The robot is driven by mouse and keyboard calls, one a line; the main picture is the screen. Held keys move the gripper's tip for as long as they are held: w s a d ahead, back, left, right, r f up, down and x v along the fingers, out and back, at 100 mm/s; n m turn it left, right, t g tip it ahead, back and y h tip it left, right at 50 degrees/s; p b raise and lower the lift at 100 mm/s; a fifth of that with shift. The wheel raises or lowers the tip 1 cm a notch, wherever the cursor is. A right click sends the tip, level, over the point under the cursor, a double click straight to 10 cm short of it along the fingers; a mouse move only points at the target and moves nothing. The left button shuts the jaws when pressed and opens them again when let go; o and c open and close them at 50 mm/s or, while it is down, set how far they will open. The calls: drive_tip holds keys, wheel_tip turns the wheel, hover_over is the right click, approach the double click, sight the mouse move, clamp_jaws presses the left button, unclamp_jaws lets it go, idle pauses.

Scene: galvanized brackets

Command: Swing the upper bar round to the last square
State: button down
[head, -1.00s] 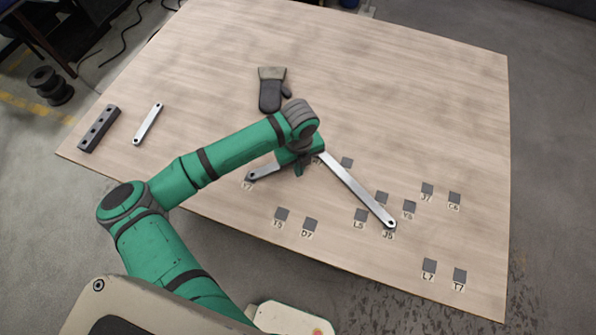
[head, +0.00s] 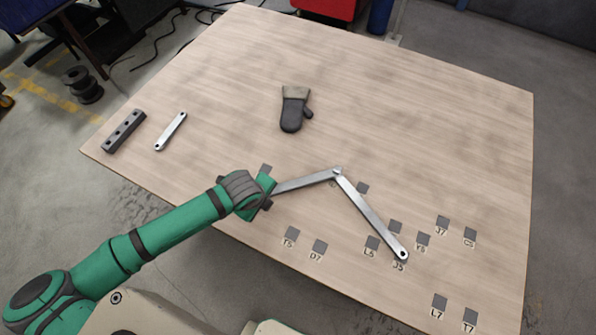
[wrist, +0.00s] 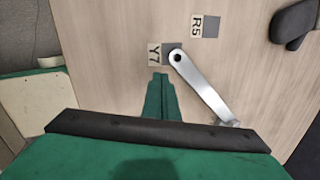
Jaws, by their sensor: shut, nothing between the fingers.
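Two flat silver bars meet at a joint near the middle of the table in the head view. One bar (head: 306,183) runs left from the joint, its outer end hidden behind my gripper (head: 266,204). I cannot tell which bar lies on top.
Dark labelled squares are scattered along the near right, including J7 (head: 442,222) and T7 (head: 470,315). A square marked R5 (wrist: 210,27) lies near the left bar. A glove (head: 293,112), a loose short bar (head: 171,132) and a dark holed block (head: 123,131) lie farther back.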

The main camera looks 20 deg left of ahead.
drive_tip(key=s+n, duration=0.1)
drive_tip(key=s, duration=0.2)
drive_tip(key=s+a+f+n+t, duration=0.1)
drive_tip(key=s+n, duration=0.1)
drive_tip(key=s+f+n+t, duration=0.1)
drive_tip(key=s, duration=0.2)
drive_tip(key=shift+s+a+n, duration=0.3)
drive_tip(key=shift+a, duration=0.1)
drive_tip(key=s+d+r+n+t, duration=0.1)
drive_tip(key=s+d+n+t, duration=0.25)
drive_tip(key=s, duration=0.25)
drive_tip(key=s+d+r+n+t, duration=0.1)
drive_tip(key=d+r+n+t, duration=0.1)
drive_tip(key=d, duration=0.6)
drive_tip(key=s+d+r+n+t, duration=0.2)
drive_tip(key=d+r+n, duration=0.3)
drive_tip(key=d, duration=0.3)
drive_tip(key=s+d+r+n+t, duration=0.1)
drive_tip(key=d+r+n, duration=0.3)
drive_tip(key=d, duration=0.4)
drive_tip(key=shift+s+r+n+t, duration=0.2)
drive_tip(key=shift+s+n+t, duration=0.15)
drive_tip(key=shift+n+t, duration=0.15)
